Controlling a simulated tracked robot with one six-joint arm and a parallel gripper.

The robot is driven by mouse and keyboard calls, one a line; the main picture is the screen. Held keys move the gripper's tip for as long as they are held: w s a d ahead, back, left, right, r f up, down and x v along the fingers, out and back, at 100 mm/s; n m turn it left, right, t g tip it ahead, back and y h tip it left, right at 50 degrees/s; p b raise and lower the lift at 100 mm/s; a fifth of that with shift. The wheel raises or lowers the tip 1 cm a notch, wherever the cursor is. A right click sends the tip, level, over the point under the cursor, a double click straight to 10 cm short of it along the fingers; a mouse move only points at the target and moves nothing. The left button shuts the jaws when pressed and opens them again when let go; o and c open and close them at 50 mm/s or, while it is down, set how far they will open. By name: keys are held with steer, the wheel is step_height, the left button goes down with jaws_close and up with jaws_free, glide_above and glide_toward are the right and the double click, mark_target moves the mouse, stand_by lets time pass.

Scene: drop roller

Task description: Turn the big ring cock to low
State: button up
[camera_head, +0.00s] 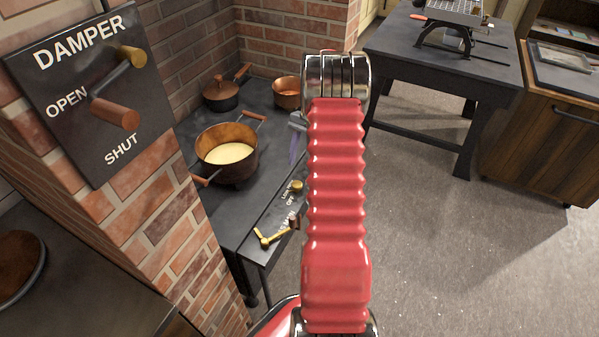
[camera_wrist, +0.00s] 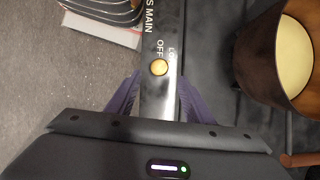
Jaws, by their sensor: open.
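The big ring cock appears to be the round brass knob (camera_head: 297,186) on the stove's front panel, beside the LOW and OFF lettering. In the wrist view the brass knob (camera_wrist: 159,68) sits right by OFF, with a partly cut-off LO lettering to its right. I cannot tell its exact setting. My gripper (camera_wrist: 157,95) is open, its purple fingers on either side of the panel strip and the knob ahead between them. Nothing is held. In the head view one purple finger (camera_head: 296,148) shows above the stove top; the rest is hidden behind my red arm.
A brass gas main lever (camera_head: 272,238) lies nearer on the same panel. An open pot with pale contents (camera_head: 228,155) stands on the stove, also in the wrist view (camera_wrist: 262,60). A lidded pot (camera_head: 222,94) and a copper pan (camera_head: 286,92) are behind. The brick pillar carries a damper plate (camera_head: 90,90).

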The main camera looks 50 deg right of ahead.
steer(key=v, duration=0.6)
steer(key=shift+r, duration=0.25)
steer(key=shift+s+d, duration=0.1)
stand_by(0.3)
